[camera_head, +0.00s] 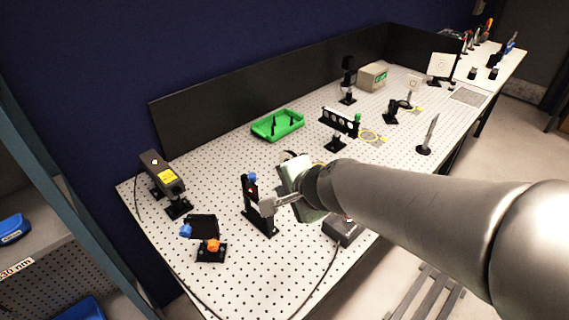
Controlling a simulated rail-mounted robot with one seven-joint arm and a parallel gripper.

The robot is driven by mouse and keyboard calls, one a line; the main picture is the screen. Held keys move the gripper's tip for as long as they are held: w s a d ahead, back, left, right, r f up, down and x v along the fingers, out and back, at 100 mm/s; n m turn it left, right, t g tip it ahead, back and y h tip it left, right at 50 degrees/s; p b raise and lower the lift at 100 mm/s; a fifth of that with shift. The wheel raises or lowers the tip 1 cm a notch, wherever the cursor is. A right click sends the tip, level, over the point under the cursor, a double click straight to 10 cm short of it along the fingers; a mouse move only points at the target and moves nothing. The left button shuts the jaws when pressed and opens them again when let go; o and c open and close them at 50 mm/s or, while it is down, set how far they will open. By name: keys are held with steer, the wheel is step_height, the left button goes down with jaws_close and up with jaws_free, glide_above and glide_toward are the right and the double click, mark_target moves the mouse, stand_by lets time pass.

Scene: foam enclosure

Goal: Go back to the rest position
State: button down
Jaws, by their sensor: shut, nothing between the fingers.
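My arm reaches in from the right over the perforated white table (300,165). My gripper (266,207) is at the end of the arm, shut, with nothing seen held. Its fingertips are close in the picture to a black upright mount (251,195) with a blue knob and a red spot. I cannot tell whether they touch. The arm and the gripper's pale body hide part of the table behind them.
A yellow-labelled black box (161,174) stands at the left. A black panel (270,85) lines the rear edge.

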stand_by(0.4)
steer(key=s+d+f+n+g+h, duration=0.3)
steer(key=s+d+n, duration=0.2)
steer(key=s+d, duration=0.2)
steer(key=s+d+f+n+g+h, duration=0.2)
steer(key=s+d+n, duration=0.3)
steer(key=d, duration=0.7)
steer(key=s+f+g, duration=0.1)
steer(key=s, duration=0.1)
steer(key=shift+s+d+f+h, duration=0.15)
steer(key=shift+s+h, duration=0.15)
steer(key=shift+h, duration=0.1)
